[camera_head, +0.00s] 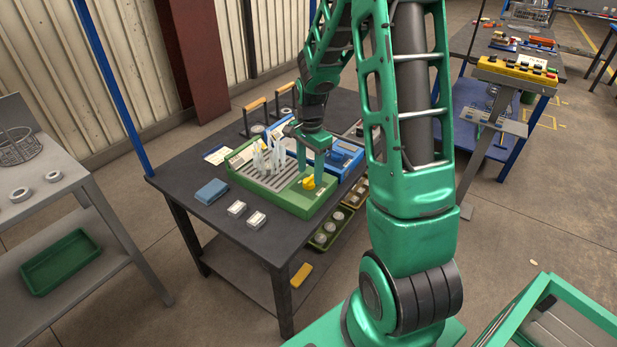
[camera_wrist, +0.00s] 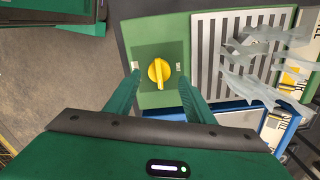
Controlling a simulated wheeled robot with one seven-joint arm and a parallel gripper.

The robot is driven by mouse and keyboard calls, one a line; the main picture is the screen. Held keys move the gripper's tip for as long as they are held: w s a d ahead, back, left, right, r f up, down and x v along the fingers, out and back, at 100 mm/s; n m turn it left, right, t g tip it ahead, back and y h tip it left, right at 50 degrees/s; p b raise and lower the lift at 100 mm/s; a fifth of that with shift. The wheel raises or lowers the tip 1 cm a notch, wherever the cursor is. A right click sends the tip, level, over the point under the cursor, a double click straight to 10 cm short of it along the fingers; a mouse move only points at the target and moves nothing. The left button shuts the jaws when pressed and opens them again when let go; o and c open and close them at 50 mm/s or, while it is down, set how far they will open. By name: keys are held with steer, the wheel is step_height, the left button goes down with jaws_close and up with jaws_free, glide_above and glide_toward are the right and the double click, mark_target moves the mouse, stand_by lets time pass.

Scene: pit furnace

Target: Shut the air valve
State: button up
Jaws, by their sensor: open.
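The air valve is a yellow knob (camera_head: 308,183) on the front right end of a green unit (camera_head: 300,203) on the dark table. In the wrist view the yellow knob (camera_wrist: 159,72) sits on a dark green square plate with a small pale mark on either side. My gripper (camera_head: 314,160) points down over the knob. In the wrist view my gripper (camera_wrist: 159,82) is open, with one green finger on each side of the knob and a gap to each. I cannot tell whether the fingertips reach down to its height.
Pale flame-like shapes (camera_head: 268,158) rise from the slatted grate beside the knob. A blue unit (camera_head: 345,155) stands close behind. White blocks (camera_head: 256,219) and a blue folded item (camera_head: 211,192) lie on the table (camera_head: 181,172). Tongs-like handles (camera_head: 255,107) stand at the back.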

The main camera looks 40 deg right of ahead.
mark_target(309, 182)
steer(key=shift+f, duration=1.45)
steer(key=c, duration=1.1)
steer(key=shift+o, duration=0.2)
